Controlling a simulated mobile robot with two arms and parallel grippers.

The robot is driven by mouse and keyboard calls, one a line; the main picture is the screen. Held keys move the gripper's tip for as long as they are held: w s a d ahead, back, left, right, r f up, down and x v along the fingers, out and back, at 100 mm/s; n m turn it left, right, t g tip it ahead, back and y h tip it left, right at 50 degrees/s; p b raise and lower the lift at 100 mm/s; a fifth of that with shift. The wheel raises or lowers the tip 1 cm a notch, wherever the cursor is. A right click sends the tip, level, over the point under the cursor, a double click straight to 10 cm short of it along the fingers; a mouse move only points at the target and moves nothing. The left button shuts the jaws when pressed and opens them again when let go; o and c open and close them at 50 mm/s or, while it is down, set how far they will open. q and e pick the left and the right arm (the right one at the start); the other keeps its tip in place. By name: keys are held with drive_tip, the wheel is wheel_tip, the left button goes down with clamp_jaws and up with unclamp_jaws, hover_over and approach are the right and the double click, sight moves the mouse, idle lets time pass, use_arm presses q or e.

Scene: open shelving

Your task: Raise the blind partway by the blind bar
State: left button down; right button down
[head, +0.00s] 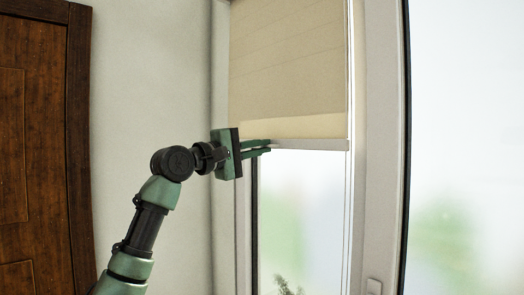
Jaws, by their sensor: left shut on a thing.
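The beige blind (288,65) covers the upper part of the narrow window in the head view. Its pale blind bar (318,144) runs level along the lower edge, with clear glass below it. My left gripper (262,147) comes in from the left and is shut on the left end of the blind bar. The fingers hide that end of the bar. My right gripper does not show.
A white window frame (381,150) stands right of the blind, with a larger bright pane beyond it. Thin cords (347,215) hang along the blind's right side. A dark wooden door (35,150) is at the far left. A plant top (284,287) shows low outside the glass.

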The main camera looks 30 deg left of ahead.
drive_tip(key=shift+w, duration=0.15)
use_arm(q)
drive_tip(key=c, duration=1.7)
unclamp_jaws()
drive_tip(key=shift+c, duration=0.2)
drive_tip(key=shift+o, duration=0.9)
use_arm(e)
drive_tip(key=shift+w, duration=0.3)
